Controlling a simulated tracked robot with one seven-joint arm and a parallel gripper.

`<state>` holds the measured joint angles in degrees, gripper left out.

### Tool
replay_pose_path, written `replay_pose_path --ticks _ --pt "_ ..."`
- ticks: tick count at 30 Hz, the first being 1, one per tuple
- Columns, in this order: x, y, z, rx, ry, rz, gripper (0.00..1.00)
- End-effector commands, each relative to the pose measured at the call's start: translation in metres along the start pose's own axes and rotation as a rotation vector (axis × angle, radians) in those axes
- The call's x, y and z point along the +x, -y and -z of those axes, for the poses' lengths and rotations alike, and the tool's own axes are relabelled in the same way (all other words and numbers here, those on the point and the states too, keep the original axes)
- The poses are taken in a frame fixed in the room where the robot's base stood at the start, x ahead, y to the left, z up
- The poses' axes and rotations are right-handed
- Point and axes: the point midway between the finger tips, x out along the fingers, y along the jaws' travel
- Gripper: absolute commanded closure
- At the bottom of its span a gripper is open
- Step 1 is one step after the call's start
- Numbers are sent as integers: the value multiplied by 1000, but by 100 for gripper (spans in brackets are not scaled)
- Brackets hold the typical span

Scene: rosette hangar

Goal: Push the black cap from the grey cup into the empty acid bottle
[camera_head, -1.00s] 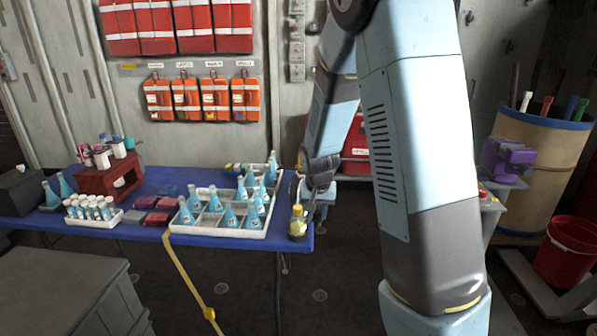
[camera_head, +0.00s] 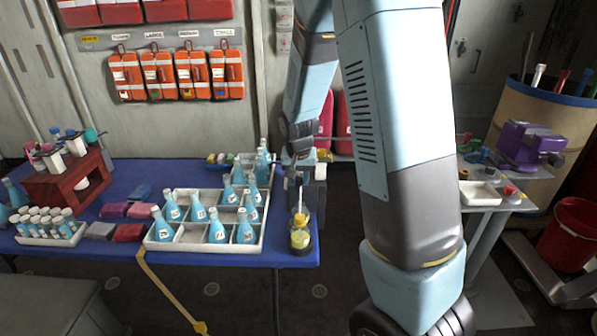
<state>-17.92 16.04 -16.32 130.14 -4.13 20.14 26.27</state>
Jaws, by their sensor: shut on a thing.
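My arm reaches down to the right end of the blue table (camera_head: 110,180). My gripper (camera_head: 299,184) is small in view. It is shut on a thin grey object that I cannot identify, just above a yellow bottle with an orange top (camera_head: 300,236). This bottle stands upright in a dark base at the table's front right corner. I cannot tell if the held thing touches it. Several blue flasks (camera_head: 217,226) stand in a white divided tray (camera_head: 200,247) to the left. I cannot make out the black cap, the grey cup or an empty acid bottle for certain.
A red rack (camera_head: 75,183) and a white rack of small vials (camera_head: 45,240) stand on the table's left. A side table at right holds a white tray (camera_head: 480,194) and a purple device (camera_head: 530,146). A red bucket (camera_head: 570,247) and a tan barrel (camera_head: 545,118) stand farther right.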

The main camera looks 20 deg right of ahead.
Motion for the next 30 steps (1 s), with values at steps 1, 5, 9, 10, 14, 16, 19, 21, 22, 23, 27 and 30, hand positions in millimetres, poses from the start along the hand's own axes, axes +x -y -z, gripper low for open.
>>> replay_pose_path --ticks 1,5,9,10,14,16,19,21,22,23,27,30 --pt "1 -1 0 2 0 -1 98" --pt "5 -4 0 7 0 -2 98" --pt "12 -6 -2 10 2 -4 98" --pt "14 -6 -2 11 2 -4 98" --pt "23 -7 -4 13 2 -5 98" --pt "28 -7 -5 14 2 -5 98" --pt "33 -8 -6 14 1 -4 98" --pt "36 -8 -7 14 1 -4 98" --pt "36 -8 -7 14 1 -4 98" --pt "37 -7 -8 14 1 -4 98" --pt "37 -7 -8 13 0 -4 98" --pt "37 -7 -8 13 0 -4 98"
